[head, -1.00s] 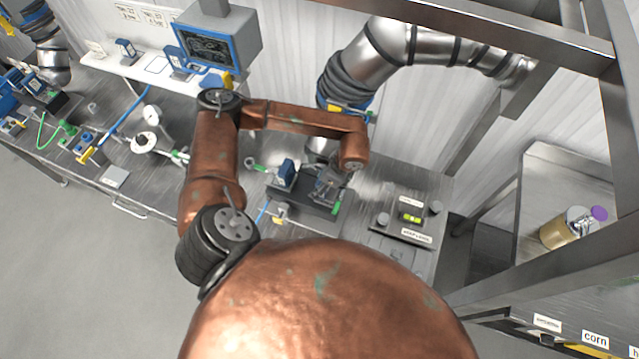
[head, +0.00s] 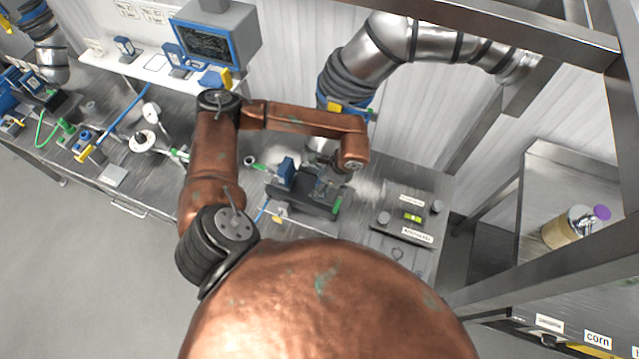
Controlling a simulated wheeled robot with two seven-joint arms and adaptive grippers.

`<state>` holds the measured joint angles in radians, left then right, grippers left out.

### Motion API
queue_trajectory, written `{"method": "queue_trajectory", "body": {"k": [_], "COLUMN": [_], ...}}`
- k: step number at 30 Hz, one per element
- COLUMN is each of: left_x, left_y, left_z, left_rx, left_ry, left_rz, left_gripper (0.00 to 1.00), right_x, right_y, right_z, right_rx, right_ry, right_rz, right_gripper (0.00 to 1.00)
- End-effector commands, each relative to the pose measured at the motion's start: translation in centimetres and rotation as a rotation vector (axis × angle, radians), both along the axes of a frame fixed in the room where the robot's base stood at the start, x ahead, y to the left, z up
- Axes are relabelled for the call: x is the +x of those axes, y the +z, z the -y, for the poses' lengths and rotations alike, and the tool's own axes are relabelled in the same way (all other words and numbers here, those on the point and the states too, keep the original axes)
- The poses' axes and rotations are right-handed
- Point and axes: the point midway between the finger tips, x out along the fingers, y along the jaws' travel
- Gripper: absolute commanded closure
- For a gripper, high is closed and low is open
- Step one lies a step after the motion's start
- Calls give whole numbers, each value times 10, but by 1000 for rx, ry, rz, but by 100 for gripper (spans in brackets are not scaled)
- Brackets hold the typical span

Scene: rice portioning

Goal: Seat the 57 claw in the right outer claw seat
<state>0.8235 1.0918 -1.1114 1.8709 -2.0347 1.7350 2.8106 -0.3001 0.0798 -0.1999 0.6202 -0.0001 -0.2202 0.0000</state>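A copper arm comes in from the left and bends over the bench. Its wrist (head: 354,152) hangs above a black fixture block (head: 308,200) that carries a blue unit (head: 286,172) and a green tab (head: 337,206). My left gripper (head: 326,184) is small and dark beneath the wrist, over the right part of this block. Its fingers blend with the fixture, so I cannot tell whether it is open or holds anything. I cannot pick out the 57 claw or read its number, and the right outer claw seat is not distinguishable. My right gripper is not in view.
A dark plate (head: 384,236) with grey knobs, a green level and labels lies right of the fixture. A ribbed metal duct (head: 348,75) hangs close behind the wrist. A monitor (head: 208,48) stands behind the arm. Gauges and a blue hose crowd the bench at left.

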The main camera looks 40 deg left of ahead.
Motion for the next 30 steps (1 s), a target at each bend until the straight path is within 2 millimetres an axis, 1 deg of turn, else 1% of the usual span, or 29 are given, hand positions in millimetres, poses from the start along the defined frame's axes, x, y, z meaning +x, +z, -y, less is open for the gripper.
{"method": "queue_trajectory", "body": {"k": [3,13,14,22,28,30], "left_x": [0,1,1,0,0,0], "left_y": [-1,-1,-1,-1,-2,-2], "left_z": [0,0,0,0,0,0], "left_rx": [0,-1,-1,0,0,0], "left_ry": [0,0,0,0,-1,-1], "left_rz": [1,1,1,0,-1,-1], "left_gripper": [92,92,48,30,29,24], "right_x": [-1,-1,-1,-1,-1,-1], "right_y": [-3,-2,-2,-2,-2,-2], "right_z": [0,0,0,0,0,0], "right_rx": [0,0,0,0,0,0], "right_ry": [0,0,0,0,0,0], "right_rz": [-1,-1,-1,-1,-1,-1], "right_gripper": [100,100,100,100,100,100]}}
